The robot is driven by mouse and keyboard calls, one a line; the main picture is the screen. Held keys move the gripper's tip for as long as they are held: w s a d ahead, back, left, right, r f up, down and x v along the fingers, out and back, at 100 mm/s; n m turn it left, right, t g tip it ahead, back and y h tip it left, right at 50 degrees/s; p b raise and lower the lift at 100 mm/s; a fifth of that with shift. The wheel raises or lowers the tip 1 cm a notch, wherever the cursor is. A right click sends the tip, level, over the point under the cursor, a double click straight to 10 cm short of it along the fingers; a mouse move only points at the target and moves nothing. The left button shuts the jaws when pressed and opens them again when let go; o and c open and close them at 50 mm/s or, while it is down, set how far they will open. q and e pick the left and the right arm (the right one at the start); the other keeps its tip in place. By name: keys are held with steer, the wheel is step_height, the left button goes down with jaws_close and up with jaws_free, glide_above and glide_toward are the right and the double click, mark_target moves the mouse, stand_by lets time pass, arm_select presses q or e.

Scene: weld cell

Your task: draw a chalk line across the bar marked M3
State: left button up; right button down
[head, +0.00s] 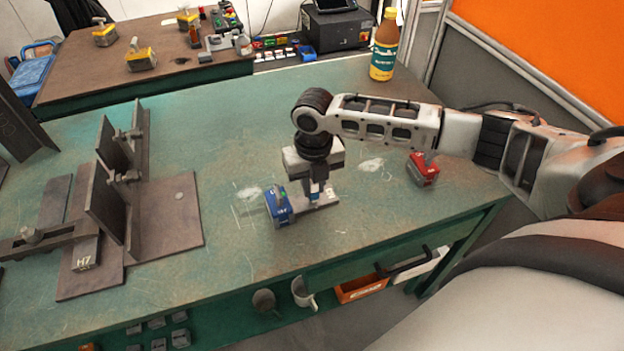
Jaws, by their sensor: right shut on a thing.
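My right gripper (315,186) points straight down over the middle of the green table. It is shut on a slim upright piece with blue and white on it (314,197), which may be the chalk; the fingers hide most of it. Just below lies a short flat grey bar (325,200), partly hidden by the gripper. The lower end of the held piece is at or just above the bar; I cannot tell if they touch. No M3 mark or chalk line on the bar can be made out. A blue block (278,206) stands at the bar's left end. My left gripper is out of view.
A steel fixture with upright plates (115,190) and a block marked H7 (85,258) fills the table's left. A red block (423,170) stands right, a bottle (384,46) at the back. White smudges mark the green table (230,120), whose back middle is clear.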

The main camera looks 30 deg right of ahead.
mark_target(316, 207)
steer(key=shift+s+a, duration=0.15)
steer(key=shift+s, duration=0.75)
steer(key=shift+r, duration=0.15)
step_height(316, 207, up, 7)
stand_by(0.6)
stand_by(0.7)
